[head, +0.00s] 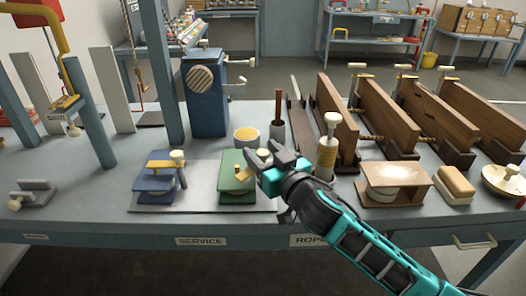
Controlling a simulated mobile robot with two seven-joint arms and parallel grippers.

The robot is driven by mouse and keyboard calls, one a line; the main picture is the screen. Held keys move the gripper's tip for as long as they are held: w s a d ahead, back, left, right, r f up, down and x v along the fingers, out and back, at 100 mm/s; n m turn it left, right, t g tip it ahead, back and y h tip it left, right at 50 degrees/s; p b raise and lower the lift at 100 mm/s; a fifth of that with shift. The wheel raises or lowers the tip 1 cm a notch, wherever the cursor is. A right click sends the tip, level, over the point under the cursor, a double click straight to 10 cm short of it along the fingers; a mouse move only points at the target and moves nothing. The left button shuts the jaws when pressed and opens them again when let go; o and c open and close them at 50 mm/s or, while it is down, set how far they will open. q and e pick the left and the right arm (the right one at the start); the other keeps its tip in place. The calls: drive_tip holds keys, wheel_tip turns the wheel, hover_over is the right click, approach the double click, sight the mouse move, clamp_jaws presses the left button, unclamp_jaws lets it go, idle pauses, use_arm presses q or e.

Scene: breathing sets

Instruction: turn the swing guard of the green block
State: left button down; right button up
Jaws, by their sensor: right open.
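The green block (232,184) sits on a pale grey plate at the front of the bench, in the middle of the head view. A yellowish swing guard (241,173) lies across its top, and a pale round knob shows there. My right gripper (258,166) reaches in from the lower right. It is open, with its fingers just over the right side of the green block. The gripper hides the block's right end, and I cannot tell whether a finger touches the guard. My left gripper is not in view.
A similar blue block (156,184) stands left of the green one. A yellow-rimmed cup (247,137) and a blue machine (206,100) stand behind. A white-topped yellow cylinder (327,150) and a wooden stand (392,183) are right of my gripper. Wooden planks stand behind them.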

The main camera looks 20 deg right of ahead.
drive_tip(key=shift+w, duration=0.2)
clamp_jaws()
idle(0.5)
